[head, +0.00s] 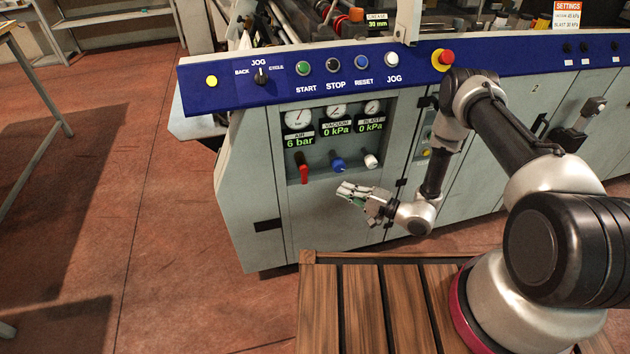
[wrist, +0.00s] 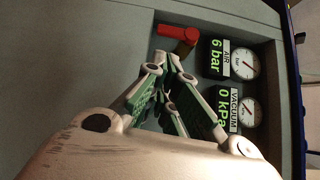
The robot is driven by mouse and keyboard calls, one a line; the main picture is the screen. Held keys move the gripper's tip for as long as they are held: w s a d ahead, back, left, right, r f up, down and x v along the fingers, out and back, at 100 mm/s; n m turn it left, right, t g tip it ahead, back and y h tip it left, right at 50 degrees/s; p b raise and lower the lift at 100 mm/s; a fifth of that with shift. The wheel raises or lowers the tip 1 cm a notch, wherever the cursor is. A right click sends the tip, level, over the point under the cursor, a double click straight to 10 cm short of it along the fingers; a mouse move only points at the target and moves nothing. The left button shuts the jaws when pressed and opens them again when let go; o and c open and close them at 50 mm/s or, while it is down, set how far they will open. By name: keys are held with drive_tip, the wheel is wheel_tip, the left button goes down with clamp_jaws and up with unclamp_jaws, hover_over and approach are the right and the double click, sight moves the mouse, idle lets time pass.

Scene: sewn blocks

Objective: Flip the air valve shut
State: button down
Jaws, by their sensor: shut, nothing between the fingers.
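The air valve has a red lever (head: 303,170) in the recessed panel, under the air gauge (head: 298,118), whose display reads 6 bar. The lever hangs down from its pivot. In the wrist view the red lever (wrist: 172,32) shows near the top, just beyond my fingertips. My gripper (head: 343,191) is in front of the panel, to the right of the lever and a little lower in the head view. Its fingers are shut with nothing between them. In the wrist view my gripper (wrist: 173,62) appears apart from the lever, though the depth gap is hard to judge.
A blue knob (head: 337,163) and a white knob (head: 371,160) sit right of the lever, under vacuum and blast gauges reading 0 kPa. A blue control strip (head: 225,92) with buttons runs above. A wooden slatted platform (head: 362,300) lies below; floor at left is open.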

sight(315, 182)
drive_tip(key=shift+r+n, duration=0.2)
drive_tip(key=shift+n, duration=0.4)
drive_tip(key=shift+a, duration=0.1)
drive_tip(key=x, duration=1)
drive_tip(key=shift+r, duration=0.1)
drive_tip(key=shift+s+a+f, duration=0.2)
drive_tip(key=shift+a+f, duration=0.4)
drive_tip(key=shift+a, duration=0.05)
drive_tip(key=shift+d, duration=0.1)
